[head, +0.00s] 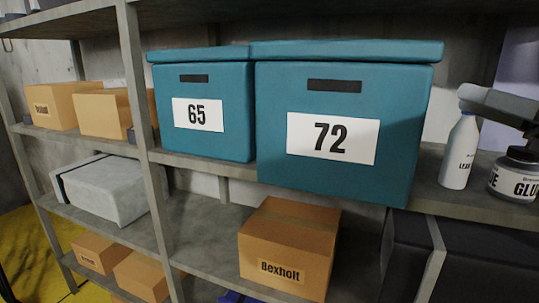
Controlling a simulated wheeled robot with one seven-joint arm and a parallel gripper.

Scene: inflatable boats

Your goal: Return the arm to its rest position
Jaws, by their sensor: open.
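A grey elongated shape juts in at the right edge, in front of the upper shelf.
A metal shelf rack (139,110) fills the view. Teal boxes marked 65 (230,140) and 72 (395,110) stand on its upper shelf, with a white bottle (458,155) and glue jar (515,172) to the right. A Bexholt carton (270,240) sits below.

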